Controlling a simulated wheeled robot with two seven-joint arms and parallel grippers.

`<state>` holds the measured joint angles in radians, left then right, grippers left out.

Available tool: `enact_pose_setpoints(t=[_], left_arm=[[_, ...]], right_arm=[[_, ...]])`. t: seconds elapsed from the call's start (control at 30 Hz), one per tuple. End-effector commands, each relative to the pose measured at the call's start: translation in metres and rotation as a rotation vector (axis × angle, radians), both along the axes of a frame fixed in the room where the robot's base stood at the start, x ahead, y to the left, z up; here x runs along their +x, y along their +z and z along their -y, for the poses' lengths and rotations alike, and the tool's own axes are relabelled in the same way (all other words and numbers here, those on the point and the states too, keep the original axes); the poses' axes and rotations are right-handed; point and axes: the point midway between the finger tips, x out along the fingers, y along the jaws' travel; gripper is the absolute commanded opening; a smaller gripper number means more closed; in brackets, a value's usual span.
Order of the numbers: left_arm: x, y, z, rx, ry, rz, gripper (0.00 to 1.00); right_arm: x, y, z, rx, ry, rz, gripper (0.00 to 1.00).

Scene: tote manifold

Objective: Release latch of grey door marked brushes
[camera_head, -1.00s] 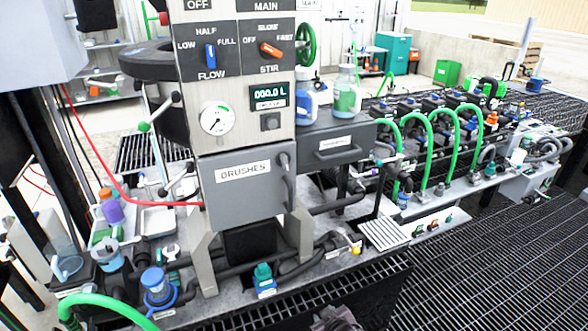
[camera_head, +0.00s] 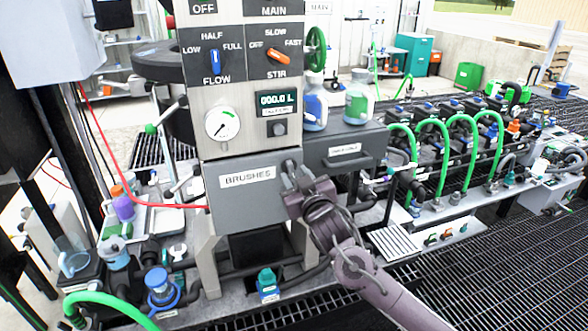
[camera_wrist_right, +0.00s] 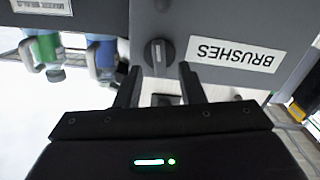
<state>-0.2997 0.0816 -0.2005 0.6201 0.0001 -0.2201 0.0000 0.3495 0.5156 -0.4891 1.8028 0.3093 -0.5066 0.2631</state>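The grey door (camera_head: 240,205) marked BRUSHES is closed on the front of the upright machine. Its label (camera_head: 248,176) faces me, and it shows upside down in the right wrist view (camera_wrist_right: 236,55). A round dark latch knob (camera_wrist_right: 159,53) with a pale bar mark sits beside the label in the wrist view. My right gripper (camera_head: 291,172) is at the door's upper right corner and covers the knob in the head view. In the wrist view its two fingers (camera_wrist_right: 158,80) are apart, with the knob just beyond and between their tips. Contact cannot be told. My left gripper is out of view.
A dark grey drawer (camera_head: 343,147) with a handle juts out right of the door. Bottles (camera_head: 358,103) stand on top of it. A red hose (camera_head: 140,204) runs to the door's left side. Green hoses (camera_head: 440,150) and pipes fill the right bench.

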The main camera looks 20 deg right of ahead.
Motion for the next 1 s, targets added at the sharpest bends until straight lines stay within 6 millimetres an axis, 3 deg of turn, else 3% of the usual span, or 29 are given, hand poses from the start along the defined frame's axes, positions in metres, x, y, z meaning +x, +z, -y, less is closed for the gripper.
enact_pose_setpoints(t=[0.2,0.5,0.8,1.0], left_arm=[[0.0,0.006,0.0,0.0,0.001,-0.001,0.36],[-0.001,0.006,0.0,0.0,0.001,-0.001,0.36],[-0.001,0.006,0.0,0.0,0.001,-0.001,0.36],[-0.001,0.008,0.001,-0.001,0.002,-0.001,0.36]], right_arm=[[0.02,0.001,0.0,0.0,-0.001,0.0,0.35],[0.022,-0.001,-0.001,0.0,0.0,0.0,0.35],[0.022,-0.001,-0.001,0.0,0.0,0.0,0.0],[0.022,-0.001,-0.001,0.041,0.002,-0.003,0.0]])
